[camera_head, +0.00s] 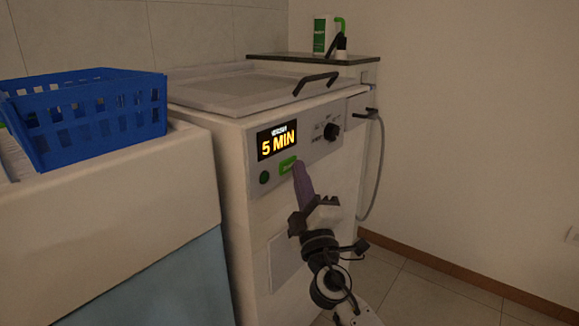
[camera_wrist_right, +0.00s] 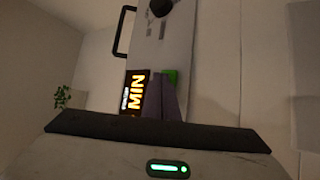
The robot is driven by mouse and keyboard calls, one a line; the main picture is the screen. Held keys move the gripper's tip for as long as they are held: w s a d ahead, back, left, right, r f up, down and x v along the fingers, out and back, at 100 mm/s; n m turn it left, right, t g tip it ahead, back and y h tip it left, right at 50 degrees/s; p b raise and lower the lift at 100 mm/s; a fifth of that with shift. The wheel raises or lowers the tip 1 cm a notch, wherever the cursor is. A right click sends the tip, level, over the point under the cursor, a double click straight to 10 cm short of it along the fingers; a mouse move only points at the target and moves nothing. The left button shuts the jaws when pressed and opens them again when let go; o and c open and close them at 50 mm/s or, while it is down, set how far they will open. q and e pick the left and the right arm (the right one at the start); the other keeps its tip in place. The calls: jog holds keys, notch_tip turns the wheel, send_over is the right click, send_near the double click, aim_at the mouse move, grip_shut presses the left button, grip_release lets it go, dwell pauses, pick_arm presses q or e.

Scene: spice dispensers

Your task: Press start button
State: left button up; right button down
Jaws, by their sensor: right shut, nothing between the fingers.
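The machine's front panel has a green start button (camera_head: 288,165) just below a display (camera_head: 277,140) reading "5 MIN". My right gripper (camera_head: 302,172) has purple fingers held together with nothing between them. Its tips are right beside the green button at the button's right end; I cannot tell whether they touch it. In the right wrist view the green button (camera_wrist_right: 170,76) shows just beyond the shut fingers (camera_wrist_right: 160,98), which partly cover it. The display (camera_wrist_right: 134,92) is beside them there. My left gripper is not in view.
A round dark green button (camera_head: 264,177) and a black knob (camera_head: 331,131) flank the start button. The machine's lid has a black handle (camera_head: 316,83). A blue basket (camera_head: 85,118) stands on the white counter at left. A hose (camera_head: 376,175) hangs at right.

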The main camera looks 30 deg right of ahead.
jog(key=shift+w+a, duration=0.15)
jog(key=shift+w, duration=0.15)
jog(key=shift+s+f, duration=0.1)
jog(key=shift+s, duration=0.05)
dwell(0.5)
jog(key=shift+s+d, duration=0.3)
jog(key=shift+s, duration=0.3)
jog(key=s, duration=0.1)
jog(key=s+d, duration=0.1)
jog(key=s, duration=0.1)
jog(key=s+d, duration=0.1)
jog(key=shift+s, duration=0.35)
dwell(0.5)
